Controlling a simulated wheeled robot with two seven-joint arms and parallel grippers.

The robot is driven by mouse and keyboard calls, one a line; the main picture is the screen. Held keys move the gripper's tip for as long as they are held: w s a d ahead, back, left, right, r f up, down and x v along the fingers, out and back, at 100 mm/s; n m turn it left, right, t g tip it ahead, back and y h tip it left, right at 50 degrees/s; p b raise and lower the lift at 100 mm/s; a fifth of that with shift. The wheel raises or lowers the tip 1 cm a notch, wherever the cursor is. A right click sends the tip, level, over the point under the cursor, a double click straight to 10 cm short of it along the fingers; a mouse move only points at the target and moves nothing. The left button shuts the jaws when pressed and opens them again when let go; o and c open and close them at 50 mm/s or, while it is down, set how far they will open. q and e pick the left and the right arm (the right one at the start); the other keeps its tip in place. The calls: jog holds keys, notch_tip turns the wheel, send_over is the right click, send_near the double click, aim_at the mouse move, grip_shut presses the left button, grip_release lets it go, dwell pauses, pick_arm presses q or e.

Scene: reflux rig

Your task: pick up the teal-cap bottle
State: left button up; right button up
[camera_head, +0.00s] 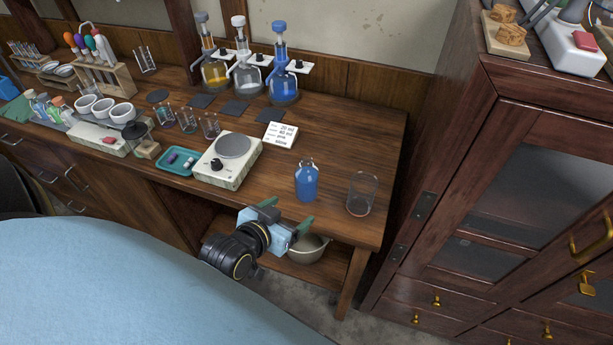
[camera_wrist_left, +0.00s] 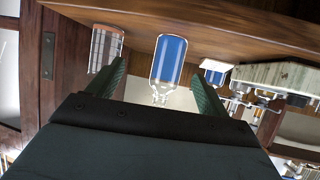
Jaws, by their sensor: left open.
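A bottle of blue liquid (camera_head: 307,184) with a clear neck stands upright near the bench's front edge. I cannot make out a teal cap on it. My left gripper (camera_head: 287,212) is open and empty, in front of and a little left of this bottle in the head view. In the left wrist view the blue bottle (camera_wrist_left: 170,59) shows between and beyond the spread green fingers (camera_wrist_left: 158,76), apart from both. Several small capped bottles (camera_head: 42,107) stand at the bench's far left; their cap colours are hard to tell. My right gripper is not in view.
An empty glass beaker (camera_head: 361,195) stands just right of the blue bottle. A hotplate (camera_head: 228,160) and a white label card (camera_head: 280,135) are to its left and behind. A bowl (camera_head: 308,248) sits on the lower shelf. A tall wooden cabinet (camera_head: 450,200) closes the right side.

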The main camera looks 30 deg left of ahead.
pick_arm(q)
jog(key=t, duration=0.1)
send_near(303, 180)
jog(key=w+f, duration=0.1)
jog(key=w, duration=0.1)
jog(key=x, duration=0.6)
jog(key=shift+w, duration=0.25)
jog(key=shift+a+b+x, duration=0.15)
jog(key=shift+a+x, duration=0.05)
jog(key=shift+x, duration=1.35)
jog(key=shift+a+b+x, duration=0.15)
jog(key=shift+a+x, duration=0.1)
jog(key=shift+x, duration=1.3)
jog(key=c, duration=1.1)
jog(key=shift+c, duration=1)
jog(key=shift+r, duration=0.2)
